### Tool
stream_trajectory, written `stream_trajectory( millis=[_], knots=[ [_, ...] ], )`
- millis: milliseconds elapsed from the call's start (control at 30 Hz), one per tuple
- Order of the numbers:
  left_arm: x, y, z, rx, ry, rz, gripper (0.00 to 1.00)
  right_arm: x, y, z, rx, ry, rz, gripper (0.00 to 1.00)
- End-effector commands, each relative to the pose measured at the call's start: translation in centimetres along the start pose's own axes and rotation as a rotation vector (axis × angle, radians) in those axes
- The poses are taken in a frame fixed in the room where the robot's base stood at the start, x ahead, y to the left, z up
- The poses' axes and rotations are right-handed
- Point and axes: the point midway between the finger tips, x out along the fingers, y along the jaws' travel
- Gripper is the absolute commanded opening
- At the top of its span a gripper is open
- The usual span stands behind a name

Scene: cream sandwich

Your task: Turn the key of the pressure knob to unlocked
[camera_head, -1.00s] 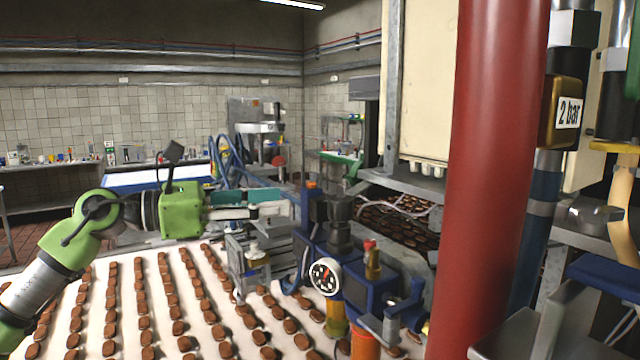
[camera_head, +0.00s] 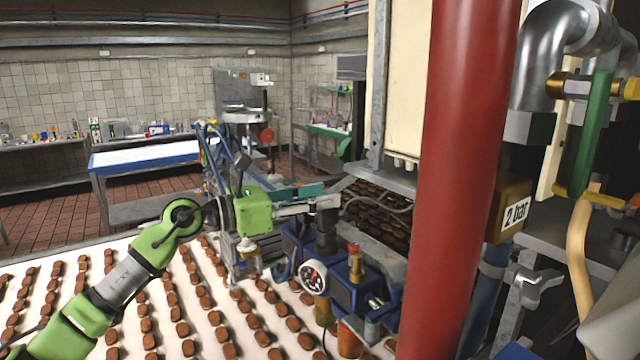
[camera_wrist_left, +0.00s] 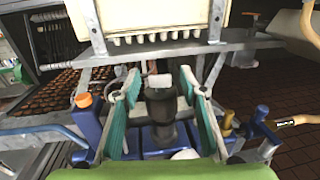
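The pressure knob (camera_head: 326,236) is a dark upright cylinder on a blue block behind a round gauge (camera_head: 313,277). In the left wrist view the dark knob (camera_wrist_left: 160,108) stands between my fingers, with a pale piece at its top. I cannot make out the key or its setting. My left gripper (camera_head: 325,200), with a green body and teal fingers, reaches in from the left at the knob's top. The left wrist view shows its fingers (camera_wrist_left: 160,75) spread on either side of the knob, with gaps visible. My right gripper is not in view.
A brass fitting with a red top (camera_head: 355,262) stands close right of the knob. A thick red pipe (camera_head: 455,180) rises further right, beside a "2 bar" sign (camera_head: 515,213). A white conveyor (camera_head: 60,345) with rows of brown biscuits lies below my left arm.

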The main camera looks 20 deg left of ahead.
Motion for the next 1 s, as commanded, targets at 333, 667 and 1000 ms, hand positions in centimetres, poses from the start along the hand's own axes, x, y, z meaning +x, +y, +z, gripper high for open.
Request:
stream_trajectory(
  millis=[333, 667, 1000],
  knots=[
    [0.47, -0.02, -0.05, 0.002, 0.0, 0.0, 0.39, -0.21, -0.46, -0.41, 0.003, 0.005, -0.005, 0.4],
    [0.44, -0.02, -0.03, 0.002, 0.0, 0.001, 0.0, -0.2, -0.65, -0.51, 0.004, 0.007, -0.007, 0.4],
    [0.41, -0.15, -0.2, 0.005, 0.0, 0.051, 0.0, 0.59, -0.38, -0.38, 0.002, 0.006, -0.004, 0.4]
  ],
)
